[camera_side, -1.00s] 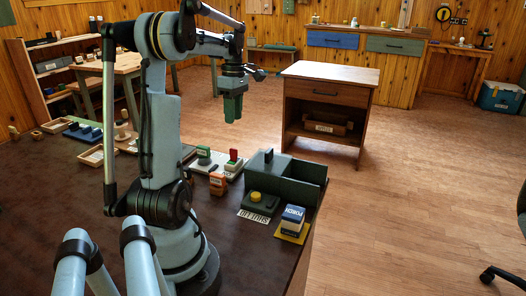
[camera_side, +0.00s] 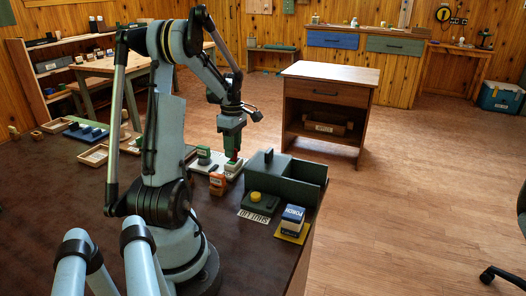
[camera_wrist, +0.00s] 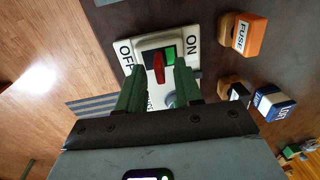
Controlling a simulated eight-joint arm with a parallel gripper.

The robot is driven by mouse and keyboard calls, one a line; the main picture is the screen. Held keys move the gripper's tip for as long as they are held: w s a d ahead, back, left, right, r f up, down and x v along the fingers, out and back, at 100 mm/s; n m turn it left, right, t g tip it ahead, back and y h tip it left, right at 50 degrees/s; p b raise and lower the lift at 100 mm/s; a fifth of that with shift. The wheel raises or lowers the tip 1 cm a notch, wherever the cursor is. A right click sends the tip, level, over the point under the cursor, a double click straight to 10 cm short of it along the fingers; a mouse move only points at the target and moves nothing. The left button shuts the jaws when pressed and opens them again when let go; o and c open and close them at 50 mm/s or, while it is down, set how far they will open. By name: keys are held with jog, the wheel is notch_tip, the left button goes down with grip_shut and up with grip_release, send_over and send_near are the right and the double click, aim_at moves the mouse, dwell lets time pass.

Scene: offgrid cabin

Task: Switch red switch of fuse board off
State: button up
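The red switch (camera_wrist: 158,68) is a small lever in a dark frame on a white plate of the fuse board (camera_wrist: 196,62). In the wrist view, OFF is printed left of it and ON right of it. A green patch shows on the ON side. My gripper (camera_wrist: 160,72) points down over the switch, its green fingers apart on either side of the lever; I see a gap around the lever. I cannot tell which way the lever leans.
A dark green box (camera_side: 297,178) and a blue-and-white block (camera_side: 292,219) are to the right.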

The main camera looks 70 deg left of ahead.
jog(key=shift+f, duration=0.5)
grip_shut()
jog(key=shift+w+a+f+g+h, duration=0.1)
jog(key=shift+w+a+g+h, duration=0.1)
jog(key=shift+g+h, duration=0.3)
jog(key=shift+w+a+g+h, duration=0.15)
jog(key=shift+g+h, duration=0.25)
jog(key=shift+h, duration=0.1)
